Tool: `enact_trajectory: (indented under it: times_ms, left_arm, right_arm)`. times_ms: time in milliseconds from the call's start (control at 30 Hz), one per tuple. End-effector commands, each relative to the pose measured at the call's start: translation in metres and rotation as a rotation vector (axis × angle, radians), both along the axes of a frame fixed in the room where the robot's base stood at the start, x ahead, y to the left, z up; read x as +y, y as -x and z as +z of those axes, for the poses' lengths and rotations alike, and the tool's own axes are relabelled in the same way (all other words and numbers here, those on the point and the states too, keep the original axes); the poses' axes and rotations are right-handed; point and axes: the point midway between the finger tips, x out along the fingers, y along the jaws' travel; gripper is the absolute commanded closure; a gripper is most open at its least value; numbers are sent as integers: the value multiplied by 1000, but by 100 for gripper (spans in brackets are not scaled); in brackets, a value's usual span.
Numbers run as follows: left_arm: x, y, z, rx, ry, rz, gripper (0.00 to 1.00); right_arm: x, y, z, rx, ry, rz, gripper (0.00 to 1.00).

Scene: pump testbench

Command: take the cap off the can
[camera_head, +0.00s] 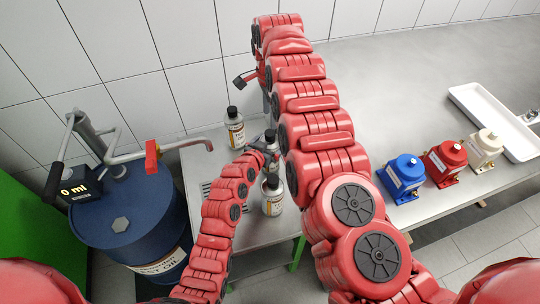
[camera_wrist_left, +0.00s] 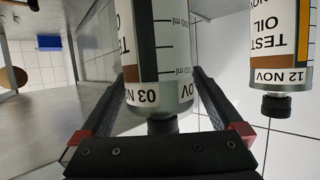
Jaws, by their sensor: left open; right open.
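Several white cans with black caps stand on the grey metal bench. The left-hand can (camera_head: 236,131) stands by the wall, the front can (camera_head: 272,202) nearer me, and the middle can (camera_head: 271,137) is partly hidden. My left gripper (camera_head: 267,153) reaches the middle can. In the left wrist view, upside down, a can labelled 03 NOV (camera_wrist_left: 157,60) stands between the open fingers, its black cap (camera_wrist_left: 162,125) towards the palm. A can labelled 12 NOV (camera_wrist_left: 278,55) stands beside it, outside the fingers. My right gripper (camera_head: 254,91) is open near the wall, partly hidden by its arm.
A blue oil barrel (camera_head: 130,215) with a pump and red-handled pipe stands left; its display reads 0 ml. Blue (camera_head: 401,177), red (camera_head: 444,162) and cream (camera_head: 486,149) pumps and a white tray (camera_head: 493,120) stand right.

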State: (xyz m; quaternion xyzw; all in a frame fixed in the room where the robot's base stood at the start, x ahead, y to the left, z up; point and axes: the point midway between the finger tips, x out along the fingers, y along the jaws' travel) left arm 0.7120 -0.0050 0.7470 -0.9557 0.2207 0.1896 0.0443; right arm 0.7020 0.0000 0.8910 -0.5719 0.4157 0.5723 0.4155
Motion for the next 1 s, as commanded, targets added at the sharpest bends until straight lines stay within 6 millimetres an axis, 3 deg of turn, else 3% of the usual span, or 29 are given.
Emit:
enact_trajectory:
  times_ms: [200,567,1000]
  left_arm:
    - [-7,-13,-8,5,1,-1,0]
    - [-8,-16,-8,1,0,0,0]
    - [-8,-15,-8,1,0,0,79]
  right_arm:
    - [0,0,0,0,0,0,33]
    - [0,0,0,0,0,0,33]
    - [0,0,0,0,0,0,33]
